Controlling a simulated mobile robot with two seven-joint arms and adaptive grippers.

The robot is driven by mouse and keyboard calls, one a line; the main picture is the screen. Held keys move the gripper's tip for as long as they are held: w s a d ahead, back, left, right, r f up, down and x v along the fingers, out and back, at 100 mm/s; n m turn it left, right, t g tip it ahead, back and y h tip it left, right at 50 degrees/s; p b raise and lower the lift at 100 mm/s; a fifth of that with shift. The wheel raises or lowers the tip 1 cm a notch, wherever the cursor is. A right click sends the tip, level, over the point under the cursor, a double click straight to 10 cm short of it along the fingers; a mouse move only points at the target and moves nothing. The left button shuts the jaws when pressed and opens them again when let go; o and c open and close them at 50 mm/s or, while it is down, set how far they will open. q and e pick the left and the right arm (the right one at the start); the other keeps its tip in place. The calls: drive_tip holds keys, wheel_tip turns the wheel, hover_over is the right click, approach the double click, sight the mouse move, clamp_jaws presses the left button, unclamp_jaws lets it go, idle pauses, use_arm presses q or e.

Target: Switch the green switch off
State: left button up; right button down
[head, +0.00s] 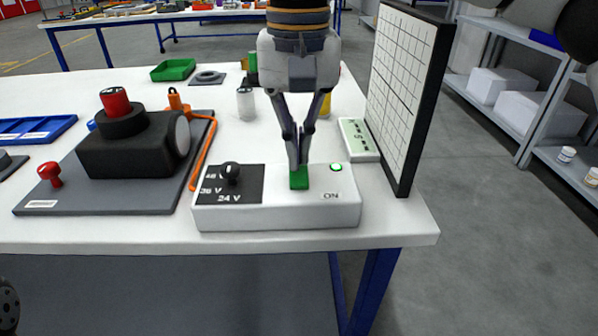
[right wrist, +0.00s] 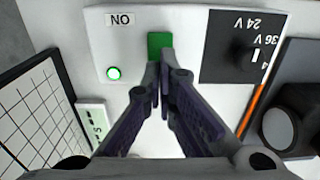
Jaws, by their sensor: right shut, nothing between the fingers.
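The green switch (head: 299,180) sits on top of a white control box (head: 280,214) near the table's front edge. A lit green lamp (head: 336,167) and the label "ON" are to its right. My right gripper (head: 298,163) points down with closed, empty fingers, its tips at the far end of the switch. In the right wrist view the switch (right wrist: 159,42) shows just beyond the fingertips (right wrist: 160,68), and the lamp (right wrist: 113,73) glows. I cannot tell whether the tips touch the switch. My left gripper is not in view.
A black dial (head: 230,172) with voltage marks is left of the switch. A gridded panel (head: 405,90) rises close to the right of my gripper.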

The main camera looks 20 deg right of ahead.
drive_tip(key=shift+f, duration=0.7)
idle(0.3)
drive_tip(key=shift+r+p, duration=2.3)
drive_tip(key=shift+r, duration=1.35)
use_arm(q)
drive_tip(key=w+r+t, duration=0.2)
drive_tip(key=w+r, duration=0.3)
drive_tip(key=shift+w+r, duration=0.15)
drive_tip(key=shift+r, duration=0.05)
use_arm(e)
drive_tip(key=shift+f, duration=0.2)
